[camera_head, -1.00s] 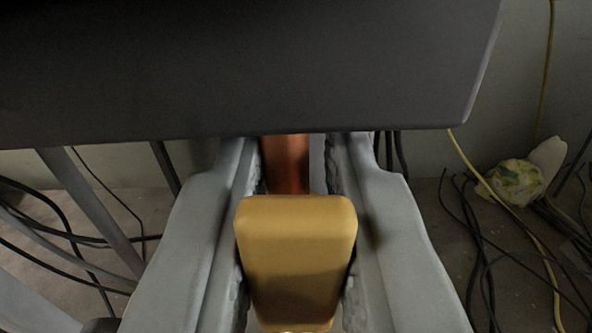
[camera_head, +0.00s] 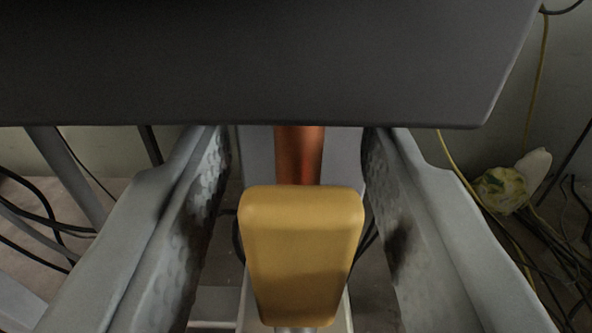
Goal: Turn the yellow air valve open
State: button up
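The yellow air valve handle (camera_head: 301,255) is in the lower middle of the view, a rounded block with its broad face toward the camera. A copper pipe (camera_head: 299,154) shows just behind its top end. My gripper (camera_head: 298,270) is open, with one grey textured finger on each side of the handle. Gaps show between the handle and both fingers, so they do not touch it. The valve body beneath the handle is mostly hidden.
A large dark panel (camera_head: 250,60) spans the top of the view, close above the fingers. Black cables lie on the floor at left and right. A crumpled yellow-green and white item (camera_head: 505,188) lies at the right.

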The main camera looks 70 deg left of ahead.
jog(key=v, duration=1.7)
jog(key=shift+d, duration=0.2)
jog(key=shift+s+r, duration=0.1)
jog(key=shift+s, duration=0.05)
jog(key=s+r+m+h, duration=0.3)
jog(key=s+m+h, duration=0.3)
jog(key=s+h, duration=0.55)
jog(key=s+d+r+m+t+h, duration=0.2)
jog(key=s+d+r+m+t, duration=0.2)
jog(key=s+r, duration=0.4)
jog(key=s+d+r+m+t+h, duration=0.3)
jog(key=s+r+t, duration=0.4)
jog(key=r, duration=0.5)
jog(key=shift+s+d+r+m, duration=0.25)
jog(key=shift+s+d+m, duration=0.3)
jog(key=shift+s, duration=0.65)
